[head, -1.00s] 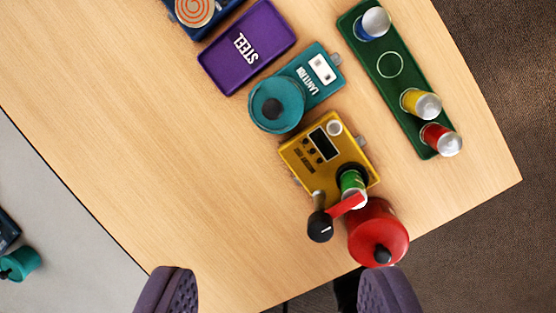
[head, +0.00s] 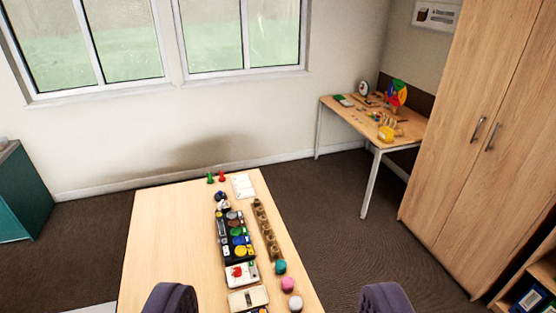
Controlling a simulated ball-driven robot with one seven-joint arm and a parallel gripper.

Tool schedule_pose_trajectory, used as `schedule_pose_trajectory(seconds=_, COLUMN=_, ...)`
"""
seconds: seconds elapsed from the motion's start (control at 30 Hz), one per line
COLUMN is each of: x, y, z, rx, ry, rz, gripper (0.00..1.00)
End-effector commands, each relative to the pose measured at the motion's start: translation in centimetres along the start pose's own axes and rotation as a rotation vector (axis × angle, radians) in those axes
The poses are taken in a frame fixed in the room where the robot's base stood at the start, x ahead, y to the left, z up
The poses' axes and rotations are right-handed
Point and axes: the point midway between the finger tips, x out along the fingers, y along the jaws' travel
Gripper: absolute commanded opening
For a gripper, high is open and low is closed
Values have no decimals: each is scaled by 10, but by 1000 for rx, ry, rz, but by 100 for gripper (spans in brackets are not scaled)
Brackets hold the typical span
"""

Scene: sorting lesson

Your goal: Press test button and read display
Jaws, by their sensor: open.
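The yellow device with the dark display, seen earlier, is out of view, so I see no test button and cannot read any display. My gripper (head: 278,298) is open, its two dark purple fingers apart at the bottom edge. Nothing shows held between them. Beyond the fingers, the wooden table (head: 160,230) stretches away from me. On it, a long dark tray (head: 223,256) holds several small coloured pieces. A white box (head: 241,275) with a red spot lies nearer me, and a pale box (head: 247,299) lies nearer still.
A brown row of cups (head: 266,231) runs along the table's right side, with teal (head: 280,267) and pink (head: 288,284) round pieces nearer me. A second table (head: 365,125) stands at the back right, beside a tall wooden cabinet (head: 475,130). The table's left part is clear.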

Motion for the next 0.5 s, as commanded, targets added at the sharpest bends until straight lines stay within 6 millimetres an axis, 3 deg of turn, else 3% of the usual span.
schedule_pose_trajectory(seconds=0.03, x=0, y=0, z=0, rx=0, ry=0, rz=0, gripper=48)
schedule_pose_trajectory(seconds=0.23, x=0, y=0, z=0, rx=1, ry=-2, rz=0, gripper=2)
schedule_pose_trajectory(seconds=0.5, x=1, y=0, z=1, rx=1, ry=-2, rz=0, gripper=0)
